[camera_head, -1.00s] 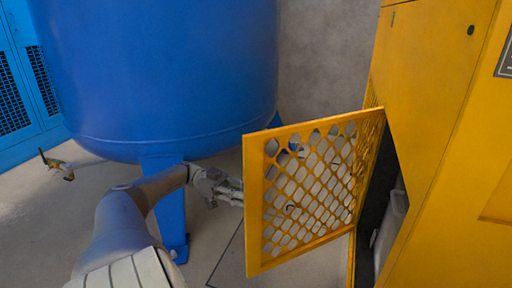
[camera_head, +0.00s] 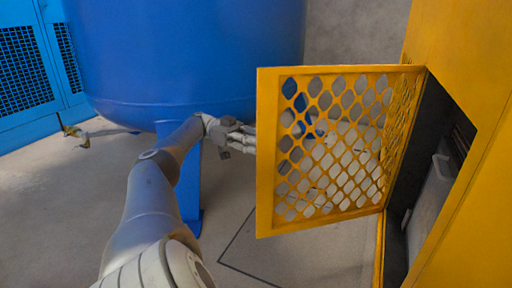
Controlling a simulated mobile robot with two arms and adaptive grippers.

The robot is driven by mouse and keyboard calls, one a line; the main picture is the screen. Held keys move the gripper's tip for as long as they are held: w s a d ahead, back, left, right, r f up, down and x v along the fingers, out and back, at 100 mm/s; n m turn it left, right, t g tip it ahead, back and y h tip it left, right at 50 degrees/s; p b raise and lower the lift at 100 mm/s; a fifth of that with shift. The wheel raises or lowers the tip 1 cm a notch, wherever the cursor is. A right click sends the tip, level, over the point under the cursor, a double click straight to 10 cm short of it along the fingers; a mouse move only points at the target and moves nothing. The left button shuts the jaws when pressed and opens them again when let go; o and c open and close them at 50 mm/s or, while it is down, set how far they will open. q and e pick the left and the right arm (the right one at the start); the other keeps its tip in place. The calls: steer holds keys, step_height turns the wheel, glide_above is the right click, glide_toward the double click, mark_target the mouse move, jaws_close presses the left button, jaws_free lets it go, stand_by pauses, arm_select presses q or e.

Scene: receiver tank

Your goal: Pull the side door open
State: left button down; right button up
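The side door (camera_head: 265,150) is a yellow panel with a diamond mesh. It stands swung out from the yellow cabinet (camera_head: 470,60), hinged at its right side, and the dark opening (camera_head: 425,150) shows behind it. My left arm comes in from the lower left. My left gripper (camera_head: 248,138) is at the free left edge of the door, with its fingertips at or behind the frame. Whether it touches or grips the door is hard to tell. My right gripper is not in view.
A large blue tank (camera_head: 190,60) on a blue leg (camera_head: 188,180) stands behind my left arm. A valve (camera_head: 78,134) sticks out low at the left. The floor (camera_head: 240,230) below the door is clear.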

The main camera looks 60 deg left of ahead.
mark_target(263, 106)
arm_select(q)
steer(key=shift+w+a+r+t, duration=0.15)
steer(key=shift+w+a+t, duration=0.05)
steer(key=shift+w+t, duration=0.2)
steer(key=c, duration=1.5)
jaws_free()
steer(key=shift+w, duration=0.1)
steer(key=shift+o, duration=1.3)
steer(key=shift+w+d, duration=0.2)
steer(key=shift+w, duration=0.05)
step_height(263, 106, up, 8)
steer(key=shift+s+d+f, duration=0.1)
steer(key=shift+f, duration=0.05)
steer(key=shift+r, duration=1)
